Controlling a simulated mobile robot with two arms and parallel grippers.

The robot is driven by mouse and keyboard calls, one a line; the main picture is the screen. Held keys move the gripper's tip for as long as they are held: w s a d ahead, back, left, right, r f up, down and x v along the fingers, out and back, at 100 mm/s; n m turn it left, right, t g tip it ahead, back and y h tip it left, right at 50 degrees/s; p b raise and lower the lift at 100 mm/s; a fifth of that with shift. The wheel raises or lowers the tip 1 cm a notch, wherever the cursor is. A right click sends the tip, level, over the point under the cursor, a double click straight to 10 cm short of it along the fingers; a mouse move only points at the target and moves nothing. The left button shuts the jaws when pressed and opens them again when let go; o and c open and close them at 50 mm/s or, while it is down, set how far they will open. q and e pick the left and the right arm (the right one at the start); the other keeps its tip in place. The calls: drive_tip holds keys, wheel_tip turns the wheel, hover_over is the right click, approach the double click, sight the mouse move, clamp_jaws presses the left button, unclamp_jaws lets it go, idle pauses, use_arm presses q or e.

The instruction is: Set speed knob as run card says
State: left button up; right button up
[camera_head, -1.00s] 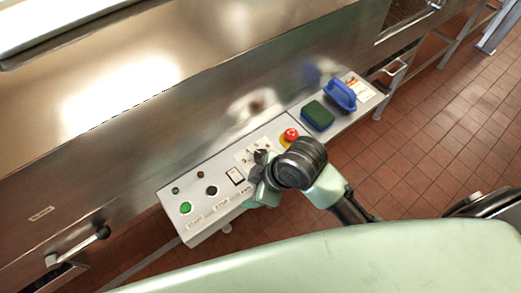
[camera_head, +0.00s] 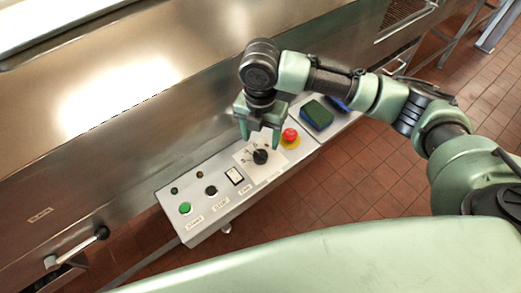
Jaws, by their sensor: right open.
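The speed knob (camera_head: 261,157) is black and sits on a white dial plate (camera_head: 247,155) on the grey control panel (camera_head: 226,208). Its marks are too small to read. My right gripper (camera_head: 259,139) is open and points down just above and behind the knob, with nothing between its fingers. I cannot tell whether a finger touches the dial plate. I cannot make out the run card, as my right arm covers the far right end of the panel. My left gripper is not in view.
A red emergency button (camera_head: 290,135) on a yellow base is close to the right of the knob. To its left are a rocker switch (camera_head: 235,176), a black button (camera_head: 211,191) and a green button (camera_head: 185,208). A steel machine wall (camera_head: 150,110) rises behind.

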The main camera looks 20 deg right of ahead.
sight(261, 153)
wheel_tip(261, 153, down, 7)
drive_tip(key=shift+f, duration=0.15)
clamp_jaws()
drive_tip(key=shift+r+m+p, duration=0.2)
drive_tip(key=shift+m+p, duration=0.2)
drive_tip(key=shift+p, duration=0.65)
drive_tip(key=m+p, duration=0.3)
drive_tip(key=p, duration=0.1)
drive_tip(key=shift+r+m+p, duration=0.1)
drive_tip(key=shift+m+p, duration=0.2)
drive_tip(key=shift+p, duration=0.1)
drive_tip(key=shift+f+m+p, duration=0.2)
drive_tip(key=shift+m+p, duration=1.4)
drive_tip(key=shift+m, duration=0.1)
unclamp_jaws()
